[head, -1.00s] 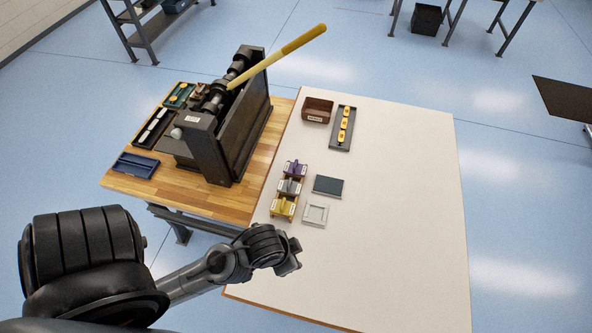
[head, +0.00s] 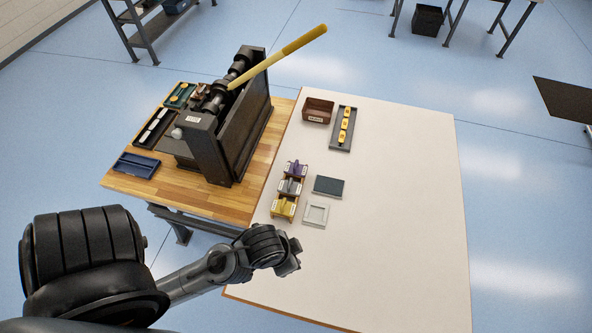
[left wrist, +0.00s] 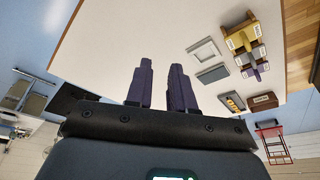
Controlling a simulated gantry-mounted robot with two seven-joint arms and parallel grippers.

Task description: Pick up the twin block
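Three small labelled holders stand in a row on the white table, with a purple block (head: 296,168), a grey block (head: 290,186) and a yellow block (head: 283,208). I cannot tell which of them is the twin block. The row also shows at the upper right of the left wrist view, with the yellow block (left wrist: 242,38) nearest the top. My left gripper (left wrist: 161,67) has its two dark purple fingers apart with nothing between them. In the head view my left gripper (head: 289,262) is over the table's near left edge, nearer me than the row. My right gripper is out of view.
A dark flat pad (head: 328,186) and a pale square frame (head: 315,215) lie right of the row. A brown bin (head: 317,110) and a dark tray (head: 340,142) with yellow pieces stand farther back. A black press (head: 215,150) with a long yellow handle stands left. The table's right side is clear.

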